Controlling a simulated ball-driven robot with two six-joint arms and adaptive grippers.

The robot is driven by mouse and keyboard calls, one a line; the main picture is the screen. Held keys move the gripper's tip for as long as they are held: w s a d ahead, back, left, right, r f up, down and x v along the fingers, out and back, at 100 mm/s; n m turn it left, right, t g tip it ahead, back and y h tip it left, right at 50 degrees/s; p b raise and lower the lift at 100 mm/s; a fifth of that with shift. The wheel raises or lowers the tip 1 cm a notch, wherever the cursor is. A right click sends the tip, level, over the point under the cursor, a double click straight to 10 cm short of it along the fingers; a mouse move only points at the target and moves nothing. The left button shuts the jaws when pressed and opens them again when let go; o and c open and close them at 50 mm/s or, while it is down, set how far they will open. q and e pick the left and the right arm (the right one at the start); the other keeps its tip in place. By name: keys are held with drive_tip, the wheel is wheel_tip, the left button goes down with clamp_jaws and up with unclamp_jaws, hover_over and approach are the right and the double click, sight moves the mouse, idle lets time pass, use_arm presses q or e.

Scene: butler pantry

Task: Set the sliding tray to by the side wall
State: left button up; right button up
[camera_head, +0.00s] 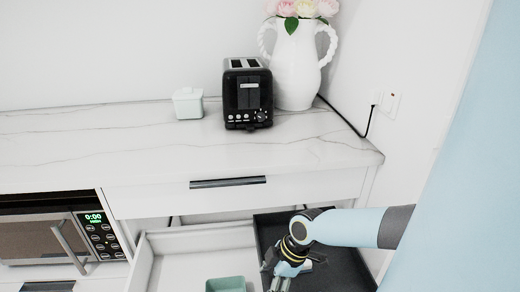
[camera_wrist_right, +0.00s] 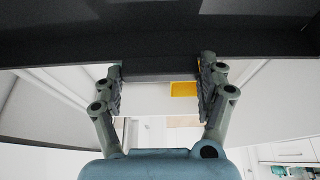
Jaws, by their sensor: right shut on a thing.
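The sliding tray (camera_head: 340,274) is dark and sits in the right part of an open white drawer (camera_head: 185,243). Its left edge shows in the head view, while my right arm covers part of it. My right gripper (camera_head: 283,272) is at the tray's left side, pointing down. In the right wrist view the fingers (camera_wrist_right: 160,80) are shut on a dark part of the tray (camera_wrist_right: 160,66) between them. Whether the tray's right edge touches the drawer's side wall cannot be told. My left gripper is in neither view.
A green container (camera_head: 226,284) sits in the drawer left of the tray. A microwave (camera_head: 60,238) is at the left. The counter above holds a black toaster (camera_head: 248,95), a white vase (camera_head: 296,68) and a pale green lidded box (camera_head: 188,104). The drawer floor between container and back is clear.

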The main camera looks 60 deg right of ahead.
drive_tip(key=o, duration=1.7)
drive_tip(key=shift+s+d, duration=0.15)
drive_tip(key=shift+s, duration=0.15)
drive_tip(key=shift+o, duration=0.2)
drive_tip(key=shift+w, duration=0.1)
drive_tip(key=v, duration=1.2)
drive_tip(key=shift+f, duration=0.1)
